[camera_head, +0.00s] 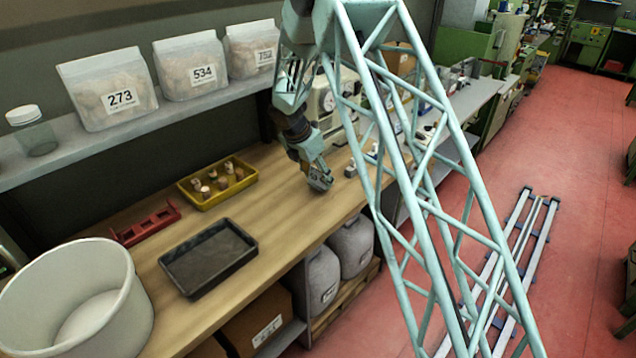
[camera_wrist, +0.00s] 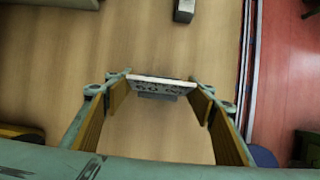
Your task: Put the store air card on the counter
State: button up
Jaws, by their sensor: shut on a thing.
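My gripper (camera_head: 320,180) points down over the right part of the wooden counter (camera_head: 285,215). In the wrist view my gripper (camera_wrist: 160,88) has its two fingers shut on the opposite ends of a small pale card (camera_wrist: 162,82) with dark markings, which I take to be the store air card. A dark grey strip shows just under the card. The card cannot be made out in the head view. I cannot tell whether it touches the counter, whose bare wood (camera_wrist: 155,135) shows around it.
A black tray (camera_head: 168,266), a yellow tray of corks (camera_head: 195,205), a red rack (camera_head: 148,228) and a white tub (camera_head: 120,268) stand to the left. A machine with a dial (camera_head: 328,103) stands behind. A small grey block (camera_wrist: 185,10) lies beyond the card.

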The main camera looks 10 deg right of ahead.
jog(key=shift+f, duration=1.05)
jog(key=shift+f, duration=0.1)
jog(key=o, duration=0.9)
jog(key=shift+c, duration=0.2)
jog(key=p+v, duration=0.1)
jog(key=v, duration=1.1)
jog(key=shift+d, duration=0.1)
